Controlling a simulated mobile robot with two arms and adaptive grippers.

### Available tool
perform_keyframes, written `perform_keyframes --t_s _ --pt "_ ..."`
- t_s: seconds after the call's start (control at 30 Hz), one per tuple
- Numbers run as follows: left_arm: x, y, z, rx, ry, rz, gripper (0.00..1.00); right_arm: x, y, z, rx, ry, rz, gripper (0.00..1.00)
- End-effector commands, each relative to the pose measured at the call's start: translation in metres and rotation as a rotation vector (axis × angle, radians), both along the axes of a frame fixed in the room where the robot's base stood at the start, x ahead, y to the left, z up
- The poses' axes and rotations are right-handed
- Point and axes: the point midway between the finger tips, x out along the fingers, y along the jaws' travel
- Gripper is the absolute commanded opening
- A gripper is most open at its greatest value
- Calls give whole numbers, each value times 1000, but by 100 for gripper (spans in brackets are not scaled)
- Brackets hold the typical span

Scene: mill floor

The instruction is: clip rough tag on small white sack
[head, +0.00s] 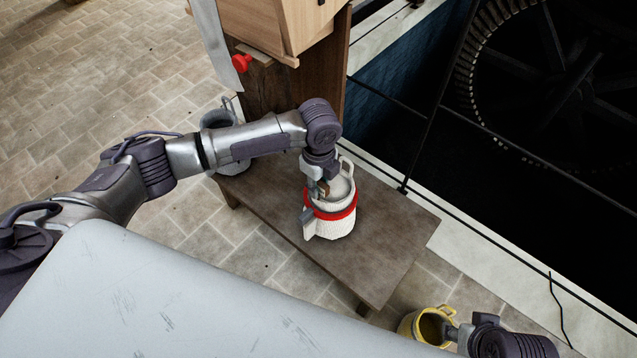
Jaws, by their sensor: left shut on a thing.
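The small white sack (338,228) stands upright on the dark wooden bench, with a red band around it and a loop handle at its top. My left gripper (320,188) is at the sack's near left rim, pointing down. It is shut on a small brownish piece, which looks like the rough tag (322,187); the fingers hide most of it. A grey flat piece (308,221) shows at the sack's left side. My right gripper (457,333) is at the lower right, beside the rim of a yellow bucket; its fingers are too small to read.
The wooden bench (392,240) has clear room right of the sack. A grey bucket (218,120) stands at its left end. A yellow bucket (408,325) is on the floor. A wooden cabinet (300,80) rises behind. A railing (427,125) borders the dark wheel pit.

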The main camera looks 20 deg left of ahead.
Motion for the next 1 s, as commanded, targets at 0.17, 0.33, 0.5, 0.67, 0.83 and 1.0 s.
perform_keyframes --t_s 0.17,0.33,0.5,0.67,0.83,1.0 --pt "0 0 -7 0 1 0 2 -6 0 0 1 14 -1 40" --pt "0 0 -13 0 1 0 2 -8 1 5 3 8 -1 40" --pt "0 -1 -19 -1 0 -1 2 -8 0 9 3 4 -1 40" --pt "0 0 -24 -1 1 0 2 -8 0 11 4 1 -2 40" --pt "0 0 -30 1 2 -1 2 -8 0 10 3 0 -2 40" --pt "0 0 -35 0 1 -1 2 -8 0 10 2 -1 -3 40"
